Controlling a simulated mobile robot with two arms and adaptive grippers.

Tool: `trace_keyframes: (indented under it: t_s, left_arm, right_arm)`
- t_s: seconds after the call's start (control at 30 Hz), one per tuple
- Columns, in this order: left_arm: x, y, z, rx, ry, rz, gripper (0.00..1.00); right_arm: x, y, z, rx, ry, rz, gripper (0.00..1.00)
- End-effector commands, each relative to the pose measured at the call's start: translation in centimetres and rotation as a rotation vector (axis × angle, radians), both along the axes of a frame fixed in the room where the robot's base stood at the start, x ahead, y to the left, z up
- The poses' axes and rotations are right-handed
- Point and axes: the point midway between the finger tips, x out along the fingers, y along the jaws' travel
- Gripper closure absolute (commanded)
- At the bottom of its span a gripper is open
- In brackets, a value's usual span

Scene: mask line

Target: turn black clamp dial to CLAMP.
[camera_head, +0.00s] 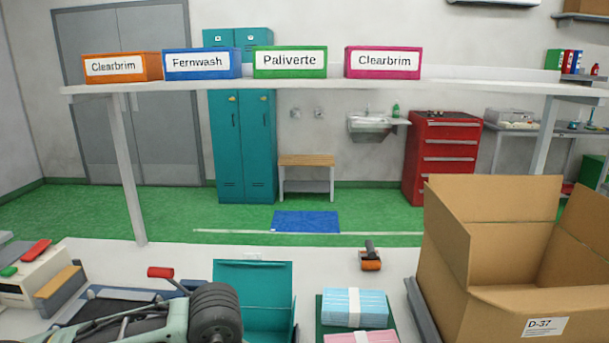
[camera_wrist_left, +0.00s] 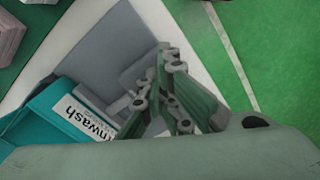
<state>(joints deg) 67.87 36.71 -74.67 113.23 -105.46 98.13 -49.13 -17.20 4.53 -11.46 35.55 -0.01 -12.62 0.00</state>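I cannot make out a black clamp dial or a CLAMP mark in either view. A low dark machine (camera_head: 108,309) with a red-ended lever (camera_head: 160,272) stands at the lower left of the head view, partly covered by my left arm. My left gripper's fingers (camera_wrist_left: 168,52) show in the wrist view, drawn together with nothing seen between them. They hang over a blue-grey surface (camera_wrist_left: 122,38), beside a teal box (camera_wrist_left: 38,108) with a label ending in "nwash". Contact with the surface cannot be told. My right gripper is in neither view.
The teal box (camera_head: 255,270) stands right of my left arm. Masks in blue bundles (camera_head: 355,306) lie right of it. A large carton (camera_head: 480,290) marked D-37 fills the right. An orange tape dispenser (camera_head: 370,257) sits near the far edge. A shelf (camera_head: 210,86) with labelled bins spans above.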

Motion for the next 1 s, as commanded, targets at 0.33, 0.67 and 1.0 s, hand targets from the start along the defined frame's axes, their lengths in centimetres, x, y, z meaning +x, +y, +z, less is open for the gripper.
trace_keyframes:
  t_s: [0.33, 0.67, 1.0]
  left_arm:
    - [0.36, 0.71, 0.14, 0.014, -0.009, 0.014, 1.00]
    - [0.28, 0.62, 0.09, 0.013, -0.009, 0.014, 1.00]
    - [-0.36, 0.12, 0.75, 0.011, -0.009, 0.011, 1.00]
  right_arm:
    - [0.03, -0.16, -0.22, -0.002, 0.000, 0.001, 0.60]
    - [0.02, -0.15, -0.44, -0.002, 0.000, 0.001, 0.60]
    - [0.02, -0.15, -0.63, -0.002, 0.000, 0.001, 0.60]
